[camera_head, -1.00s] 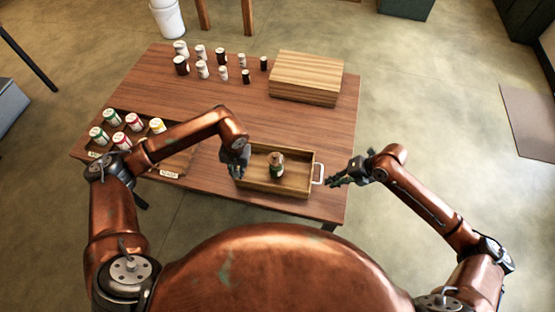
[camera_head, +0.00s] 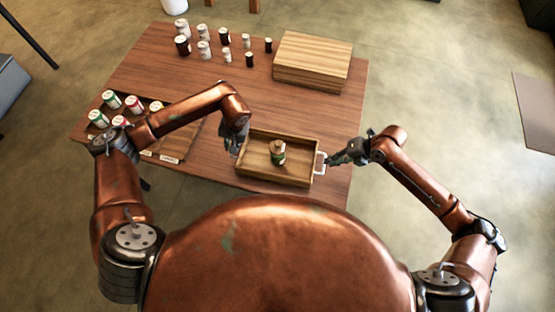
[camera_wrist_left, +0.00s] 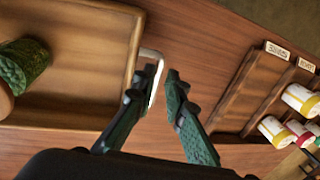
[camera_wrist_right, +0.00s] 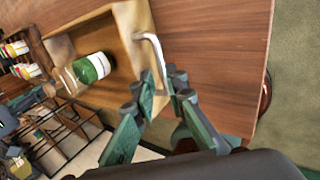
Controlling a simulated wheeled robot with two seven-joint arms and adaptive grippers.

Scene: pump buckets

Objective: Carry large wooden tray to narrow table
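The large wooden tray (camera_head: 300,182) sits on the near edge of the brown table, with a bottle (camera_head: 278,153) with a green label standing in it. It has a white handle (camera_head: 320,163) on its right end. My left gripper (camera_head: 237,142) is at the tray's left end. In the left wrist view its open fingers (camera_wrist_left: 158,90) are on either side of the other white handle (camera_wrist_left: 153,75). My right gripper (camera_head: 333,160) is at the right handle. In the right wrist view its fingers (camera_wrist_right: 162,82) are apart around the handle's end (camera_wrist_right: 156,55). No narrow table is identifiable.
The brown table (camera_head: 225,100) also holds a closed wooden box (camera_head: 312,62), several jars and cans at the back left, and a sectioned tray (camera_head: 185,147) with coloured-lid bottles at the left.

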